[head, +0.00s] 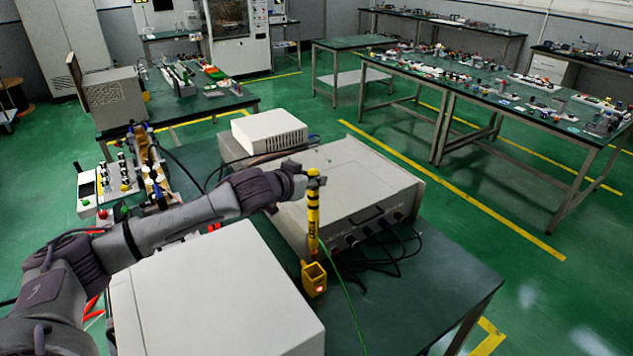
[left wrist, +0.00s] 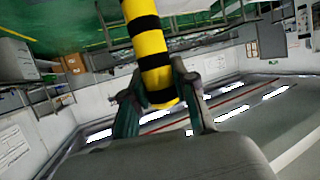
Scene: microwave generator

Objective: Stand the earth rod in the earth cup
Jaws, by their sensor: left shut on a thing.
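The earth rod (head: 313,213), a yellow stick with black bands, is upright in the head view. My left gripper (head: 314,175) is shut on it near its top. In the left wrist view the rod (left wrist: 148,48) runs up and away from between the two fingers of the gripper (left wrist: 158,88). The earth cup (head: 314,282), a small yellow open-topped box with an orange-red glow on its front, stands on the dark green table below the rod. The rod's lower end is at or just above the cup's mouth; I cannot tell whether it is inside. My right gripper is not in view.
A grey instrument box (head: 352,190) with black leads stands behind the cup. A large pale box (head: 215,295) is at the front left. A green wire (head: 350,300) runs beside the cup. The table's right side (head: 445,280) is clear.

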